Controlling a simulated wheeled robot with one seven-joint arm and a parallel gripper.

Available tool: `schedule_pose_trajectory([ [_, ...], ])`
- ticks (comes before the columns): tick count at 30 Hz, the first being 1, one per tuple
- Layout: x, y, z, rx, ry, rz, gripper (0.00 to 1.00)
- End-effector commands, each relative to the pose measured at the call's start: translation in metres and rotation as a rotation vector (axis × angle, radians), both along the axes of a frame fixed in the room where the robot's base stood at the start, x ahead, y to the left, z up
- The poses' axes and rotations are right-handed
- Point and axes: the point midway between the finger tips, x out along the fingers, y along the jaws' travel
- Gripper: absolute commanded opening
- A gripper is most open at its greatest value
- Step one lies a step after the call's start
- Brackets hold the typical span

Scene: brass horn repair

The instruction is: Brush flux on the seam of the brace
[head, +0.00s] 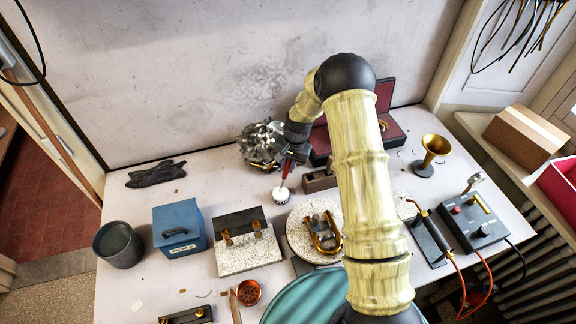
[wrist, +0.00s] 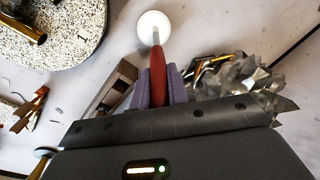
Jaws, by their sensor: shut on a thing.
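My gripper (head: 287,167) is shut on a brush with a red handle (wrist: 157,77), its pale jaws on either side of the handle. The brass brace piece (head: 324,240) lies on a round speckled board (head: 297,240), right of and nearer than the pot. Part of the brass shows in the wrist view (wrist: 22,25). Its seam is too small to make out.
A blue box (head: 180,227) and a grey cup (head: 117,245) are at left. A torch (head: 433,230) and a brass bell (head: 434,150) are at right.

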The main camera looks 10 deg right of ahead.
Motion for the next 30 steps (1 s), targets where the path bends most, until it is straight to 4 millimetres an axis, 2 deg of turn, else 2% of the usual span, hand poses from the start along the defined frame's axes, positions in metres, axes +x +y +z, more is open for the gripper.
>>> schedule_pose_trajectory([
  [24,0.001,0.0,0.056,0.0,-0.003,0.0,0.0],
  [30,0.001,0.0,0.057,0.0,-0.002,0.0,0.0],
])
